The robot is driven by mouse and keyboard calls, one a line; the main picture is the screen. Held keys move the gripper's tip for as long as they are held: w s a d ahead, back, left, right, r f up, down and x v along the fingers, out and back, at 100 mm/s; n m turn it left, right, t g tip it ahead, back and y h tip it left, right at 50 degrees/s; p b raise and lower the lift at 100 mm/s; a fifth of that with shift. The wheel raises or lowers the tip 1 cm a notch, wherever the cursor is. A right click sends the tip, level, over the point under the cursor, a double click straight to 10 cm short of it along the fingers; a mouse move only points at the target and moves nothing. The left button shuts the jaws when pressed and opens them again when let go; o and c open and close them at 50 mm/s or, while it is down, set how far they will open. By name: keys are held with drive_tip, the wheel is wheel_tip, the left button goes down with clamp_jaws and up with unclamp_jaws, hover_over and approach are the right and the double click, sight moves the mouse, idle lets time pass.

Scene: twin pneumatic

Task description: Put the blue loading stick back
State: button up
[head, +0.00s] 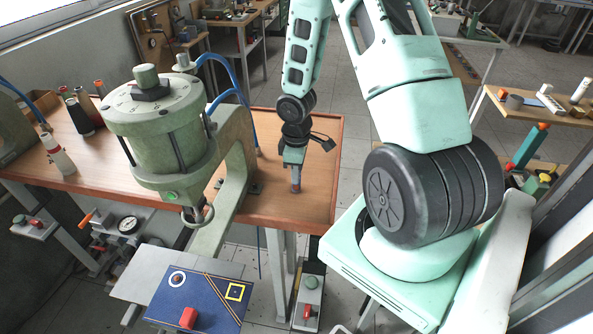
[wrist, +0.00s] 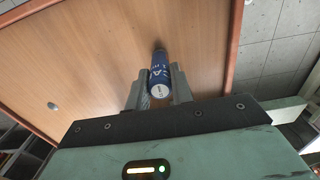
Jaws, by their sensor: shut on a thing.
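The blue loading stick (wrist: 160,76) is a small blue cylinder with white markings. In the wrist view it sits between the two fingers of my gripper (wrist: 159,88), which are shut on it. In the head view my gripper (head: 295,172) points down over the right part of the brown wooden table (head: 315,150). Only a small part of the held thing shows below the fingers there. I cannot tell whether its lower end touches the table.
A green pneumatic press (head: 155,125) stands on the table left of my gripper. A blue panel (head: 195,300) with a red block (head: 188,318), a white ring mark and a yellow square lies in front. Dark spools (head: 80,118) and a white bottle (head: 57,155) stand at left.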

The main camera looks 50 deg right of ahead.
drive_tip(key=shift+f, duration=0.1)
drive_tip(key=o, duration=0.5)
drive_tip(key=shift+f, duration=0.1)
drive_tip(key=shift+c, duration=0.2)
drive_tip(key=o, duration=0.4)
wheel_tip(320, 180, up, 12)
drive_tip(key=shift+r+p, duration=0.25)
drive_tip(key=shift+p, duration=0.45)
